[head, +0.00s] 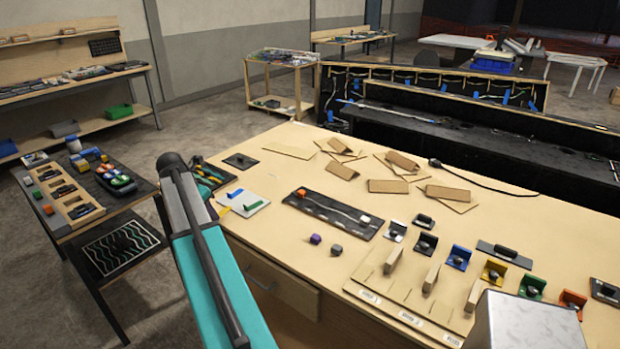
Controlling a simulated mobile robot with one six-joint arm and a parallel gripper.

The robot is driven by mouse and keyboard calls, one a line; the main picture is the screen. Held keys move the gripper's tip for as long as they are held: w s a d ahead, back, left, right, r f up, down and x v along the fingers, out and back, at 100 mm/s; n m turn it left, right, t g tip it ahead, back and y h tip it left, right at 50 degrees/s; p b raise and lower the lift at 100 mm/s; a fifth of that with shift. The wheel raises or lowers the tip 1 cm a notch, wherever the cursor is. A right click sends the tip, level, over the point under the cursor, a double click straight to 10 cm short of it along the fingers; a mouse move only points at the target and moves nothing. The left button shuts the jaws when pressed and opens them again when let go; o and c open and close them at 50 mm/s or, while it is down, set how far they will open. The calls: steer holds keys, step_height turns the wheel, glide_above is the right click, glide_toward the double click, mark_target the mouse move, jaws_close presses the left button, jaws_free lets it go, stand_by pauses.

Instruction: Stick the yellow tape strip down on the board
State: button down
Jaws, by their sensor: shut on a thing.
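A small white board (243,201) lies on the near left part of the wooden table, just right of my arm. A blue strip (251,206) lies on it. The yellow tape strip (224,211) shows as a short piece at the board's left edge, close against my arm. I cannot tell whether it touches the board. My teal and black arm crosses the front left of the view and covers the area left of the board. My gripper is not visible; its fingers seem hidden behind the arm.
A black panel (333,213) with a cable lies right of the board. Purple (316,239) and dark (336,249) cubes sit before it. Cardboard pieces (388,186) lie behind. A wooden fixture (390,300) and several coloured blocks fill the right. A dark square plate (240,160) lies behind the board.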

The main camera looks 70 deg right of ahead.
steer(key=s+d+r+p, duration=0.2)
steer(key=s+d, duration=0.8)
steer(key=s, duration=0.3)
steer(key=s+d+r+m+p, duration=0.1)
steer(key=s+d+r+p, duration=0.2)
steer(key=s+d, duration=0.8)
steer(key=s, duration=0.2)
steer(key=shift+s+d+r+g, duration=0.25)
steer(key=shift+s+r+g, duration=0.05)
steer(key=shift+s, duration=0.05)
steer(key=shift+f, duration=0.1)
steer(key=shift+f+b, duration=2.1)
steer(key=shift+f, duration=1.05)
steer(key=shift+w, duration=0.15)
steer(key=shift+f, duration=0.8)
steer(key=c, duration=1.5)
jaws_free()
steer(key=shift+c, duration=0.2)
